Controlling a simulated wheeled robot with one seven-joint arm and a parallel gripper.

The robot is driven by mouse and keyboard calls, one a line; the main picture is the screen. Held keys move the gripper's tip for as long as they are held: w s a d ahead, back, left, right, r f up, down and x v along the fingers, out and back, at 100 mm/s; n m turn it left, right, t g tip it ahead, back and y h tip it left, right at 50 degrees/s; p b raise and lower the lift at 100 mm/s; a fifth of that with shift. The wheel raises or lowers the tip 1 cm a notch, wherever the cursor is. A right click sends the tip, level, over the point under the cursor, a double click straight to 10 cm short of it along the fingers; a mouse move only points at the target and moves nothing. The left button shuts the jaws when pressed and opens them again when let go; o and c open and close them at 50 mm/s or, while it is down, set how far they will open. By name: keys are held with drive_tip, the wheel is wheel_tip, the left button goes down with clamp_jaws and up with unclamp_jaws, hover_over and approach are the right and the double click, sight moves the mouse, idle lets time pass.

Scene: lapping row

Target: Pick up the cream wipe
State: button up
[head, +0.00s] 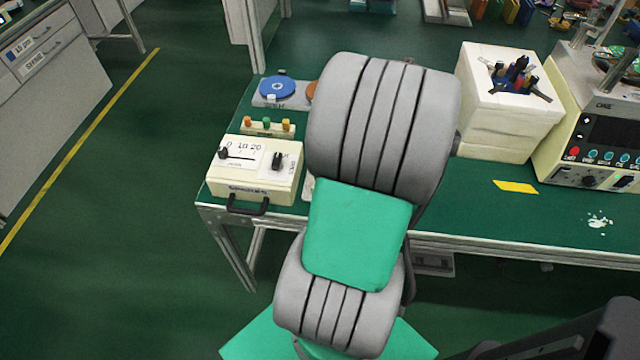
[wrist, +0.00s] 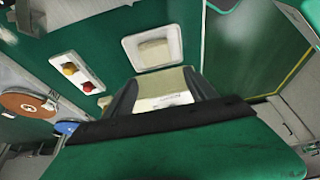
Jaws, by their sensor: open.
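A folded cream cloth, which looks like the cream wipe (wrist: 153,50), lies in a shallow white tray (wrist: 129,48) in the wrist view. My gripper (wrist: 160,76) shows there with its two dark fingers apart and nothing held between them. The wipe and tray are beyond the fingertips, apart from them. In the head view my own arm covers the gripper and the wipe.
A cream control box (head: 254,185) with a black handle stands at the bench's front left corner; it shows between and below my fingers in the wrist view. A white foam block (head: 500,110) stands right.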

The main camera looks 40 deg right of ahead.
drive_tip(key=shift+d+f, duration=0.1)
drive_tip(key=shift+f, duration=0.35)
drive_tip(key=x, duration=0.7)
drive_tip(key=shift+d, duration=0.15)
drive_tip(key=c, duration=1.1)
drive_tip(key=shift+r, duration=0.15)
drive_tip(key=shift+r, duration=0.35)
wheel_tip(320, 180, up, 3)
drive_tip(key=shift+s+d+f, duration=0.1)
drive_tip(key=shift+s, duration=0.05)
drive_tip(key=s+r, duration=0.3)
drive_tip(key=s, duration=0.1)
drive_tip(key=s+a+r, duration=0.1)
drive_tip(key=s+r, duration=0.2)
drive_tip(key=s, duration=0.2)
drive_tip(key=s+r, duration=0.3)
drive_tip(key=s, duration=0.1)
drive_tip(key=shift+s+a+r, duration=0.15)
drive_tip(key=shift+s+a, duration=0.1)
drive_tip(key=shift+s, duration=0.1)
